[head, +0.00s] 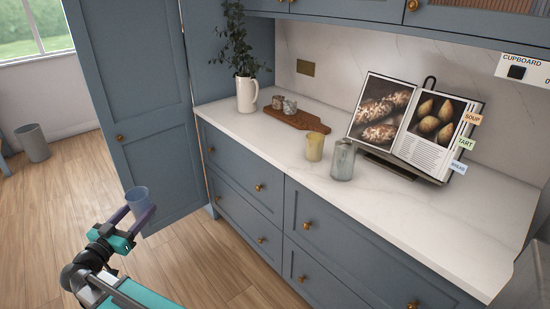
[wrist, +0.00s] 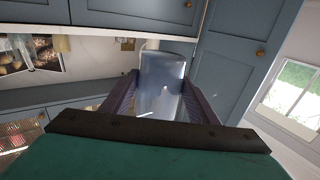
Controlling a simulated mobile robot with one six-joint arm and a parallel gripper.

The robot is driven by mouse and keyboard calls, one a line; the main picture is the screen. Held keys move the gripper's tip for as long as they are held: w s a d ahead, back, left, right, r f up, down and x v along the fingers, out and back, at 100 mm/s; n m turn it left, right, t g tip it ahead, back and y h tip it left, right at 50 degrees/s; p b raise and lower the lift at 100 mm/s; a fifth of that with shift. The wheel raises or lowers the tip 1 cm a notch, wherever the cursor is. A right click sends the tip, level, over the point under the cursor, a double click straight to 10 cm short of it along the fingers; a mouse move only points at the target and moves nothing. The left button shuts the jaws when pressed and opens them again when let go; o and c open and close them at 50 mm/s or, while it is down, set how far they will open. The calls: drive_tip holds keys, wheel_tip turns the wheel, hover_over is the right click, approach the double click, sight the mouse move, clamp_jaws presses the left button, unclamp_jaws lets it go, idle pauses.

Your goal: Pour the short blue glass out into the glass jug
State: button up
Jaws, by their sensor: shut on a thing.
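The short blue glass (head: 138,196) is held between the fingers of my gripper (head: 136,209), out over the floor in front of the tall cupboard door. It looks roughly upright in the head view. In the wrist view the blue glass (wrist: 162,84) stands between the two dark fingers of my gripper (wrist: 161,92). I cannot tell how much is in it. The glass jug (head: 342,160), greyish and see-through, stands upright on the white counter, well to the right of my gripper. The jug does not clearly show in the wrist view.
A yellowish glass (head: 315,146) stands close beside the jug on its left. An open cookbook on a stand (head: 410,125) is behind the jug. A wooden board (head: 297,118) with small jars and a white pitcher with a plant (head: 247,94) are further left. The counter's front right is clear.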

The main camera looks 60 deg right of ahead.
drive_tip(key=s+d+r+m+g, duration=0.3)
drive_tip(key=d+g, duration=0.1)
drive_tip(key=d, duration=0.6)
drive_tip(key=s+d+r+m+g, duration=0.2)
drive_tip(key=d+g, duration=0.2)
drive_tip(key=d, duration=0.7)
drive_tip(key=s+d+r+m+g, duration=0.3)
drive_tip(key=d+g, duration=0.1)
drive_tip(key=d, duration=0.6)
drive_tip(key=s+d+r+m+g+y, duration=0.2)
drive_tip(key=s+d+g, duration=0.1)
drive_tip(key=s+d, duration=0.4)
drive_tip(key=s+d+r+m+g+y+p, duration=0.1)
drive_tip(key=s+d+r+m+g+y, duration=0.1)
drive_tip(key=s+d, duration=0.5)
drive_tip(key=s+d+r+m+g+y, duration=0.3)
drive_tip(key=s+d+r+g, duration=0.1)
drive_tip(key=s+d, duration=0.4)
drive_tip(key=shift+d+p, duration=0.4)
drive_tip(key=shift+d, duration=0.15)
